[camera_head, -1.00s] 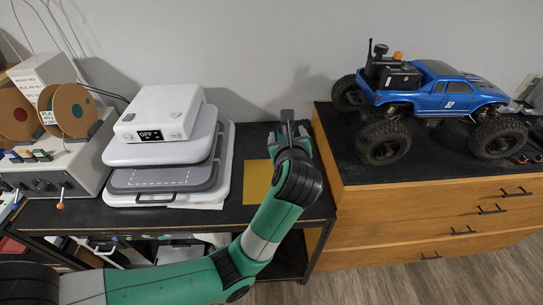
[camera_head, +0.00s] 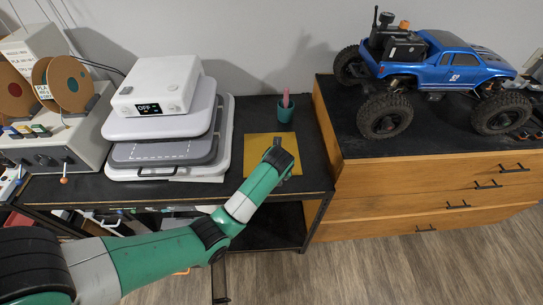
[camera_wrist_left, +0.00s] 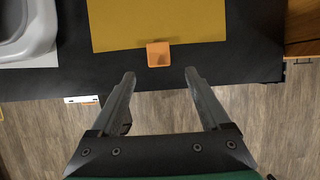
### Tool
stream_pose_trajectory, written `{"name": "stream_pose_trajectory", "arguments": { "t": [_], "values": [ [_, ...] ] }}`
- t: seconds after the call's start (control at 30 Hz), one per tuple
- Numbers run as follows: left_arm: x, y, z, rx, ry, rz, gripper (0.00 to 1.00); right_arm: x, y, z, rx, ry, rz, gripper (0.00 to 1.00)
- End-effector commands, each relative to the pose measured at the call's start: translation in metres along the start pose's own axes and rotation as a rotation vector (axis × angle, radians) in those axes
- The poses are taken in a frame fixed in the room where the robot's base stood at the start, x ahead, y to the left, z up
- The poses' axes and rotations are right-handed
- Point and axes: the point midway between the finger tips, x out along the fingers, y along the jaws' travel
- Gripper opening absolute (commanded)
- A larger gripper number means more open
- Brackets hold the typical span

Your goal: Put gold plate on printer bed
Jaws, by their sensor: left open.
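The flat gold plate (camera_head: 256,146) lies on the black table, right of the white machine. It also shows in the left wrist view (camera_wrist_left: 165,22), with an orange tab (camera_wrist_left: 158,54) at its near edge. The machine has a grey bed with a dashed outline (camera_head: 165,178), which looks like the printer bed; nothing lies on it. My left gripper (camera_wrist_left: 160,74) is open and empty, its fingers pointing at the tab from just short of it. In the head view my left wrist covers the plate's front right part and hides the tab. My right gripper is not in view.
A green cup (camera_head: 285,111) with a pink item stands behind the plate. A white box reading OFF (camera_head: 157,87) sits above the bed. Spools (camera_head: 68,95) stand at left. A wooden drawer unit (camera_head: 410,185) carrying a blue crawler (camera_head: 440,72) rises at right.

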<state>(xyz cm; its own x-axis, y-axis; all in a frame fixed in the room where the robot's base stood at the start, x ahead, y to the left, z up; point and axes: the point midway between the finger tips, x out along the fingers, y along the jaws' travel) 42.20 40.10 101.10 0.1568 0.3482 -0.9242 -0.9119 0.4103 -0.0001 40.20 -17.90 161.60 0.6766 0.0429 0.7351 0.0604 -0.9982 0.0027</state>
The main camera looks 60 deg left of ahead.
Motion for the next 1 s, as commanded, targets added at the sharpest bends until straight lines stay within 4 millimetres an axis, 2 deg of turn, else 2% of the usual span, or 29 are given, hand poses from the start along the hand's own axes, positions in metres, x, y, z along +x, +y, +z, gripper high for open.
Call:
{"name": "stream_pose_trajectory", "arguments": {
  "t": [0.07,0.33,0.43,0.63,1.0],
  "values": [
    [0.004,0.001,0.0,0.0,0.002,0.002,0.8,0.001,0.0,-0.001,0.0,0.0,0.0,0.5],
    [0.044,0.002,0.002,0.0,0.0,0.005,0.8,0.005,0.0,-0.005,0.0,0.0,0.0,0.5],
    [0.051,0.002,0.002,0.0,-0.001,0.003,0.8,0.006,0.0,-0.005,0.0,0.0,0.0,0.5],
    [0.051,0.001,0.002,-0.001,-0.003,0.002,0.8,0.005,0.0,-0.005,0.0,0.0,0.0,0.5],
    [0.051,0.001,0.002,0.0,-0.003,0.002,0.13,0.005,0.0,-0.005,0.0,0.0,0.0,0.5]
  ]
}}
